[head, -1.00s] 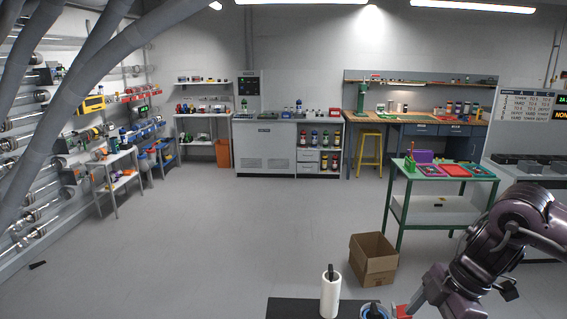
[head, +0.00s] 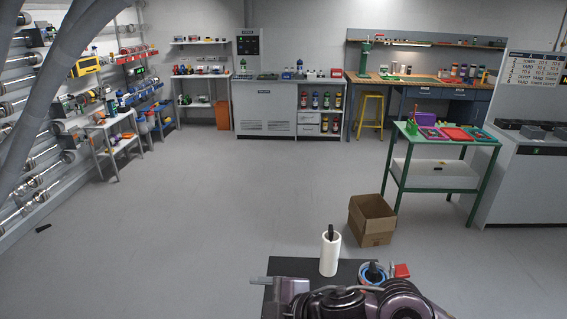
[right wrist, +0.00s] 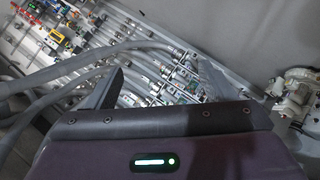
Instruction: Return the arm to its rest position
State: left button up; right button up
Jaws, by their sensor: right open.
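My right arm (head: 372,302) lies across the bottom middle of the head view, in front of the black mat (head: 290,268). Its purple and dark links show there, but the fingertips cannot be made out clearly. In the right wrist view my right gripper (right wrist: 157,80) has its two dark fingers spread apart. Nothing shows between them except distant grey tubes and wall racks. My left gripper is not in view.
A white roll (head: 330,252) stands upright on the mat, beside a blue ringed item (head: 374,272) and a red piece (head: 402,270). A cardboard box (head: 371,222) sits on the floor beyond. A green-framed table (head: 446,138) stands behind it. The middle floor is clear.

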jog(key=s+d+f+m+t+h, duration=0.1)
jog(key=d+f+m+h, duration=0.15)
jog(key=d+m, duration=0.4)
jog(key=s+d+f+m+t+h, duration=0.1)
jog(key=d+m+t+h, duration=0.1)
jog(key=d+m+h, duration=0.35)
jog(key=s+d+f+m+g+h, duration=0.1)
jog(key=s+d+f+m+g, duration=0.6)
jog(key=s+d, duration=0.55)
notch_tip(320, 180, down, 30)
jog(key=f+b, duration=0.1)
jog(key=b, duration=0.1)
jog(key=s+d+f+g+b, duration=0.1)
jog(key=s+d+f, duration=0.2)
jog(key=s+f, duration=1.8)
jog(key=shift+f+n+h, duration=0.25)
jog(key=shift+n+h, duration=0.05)
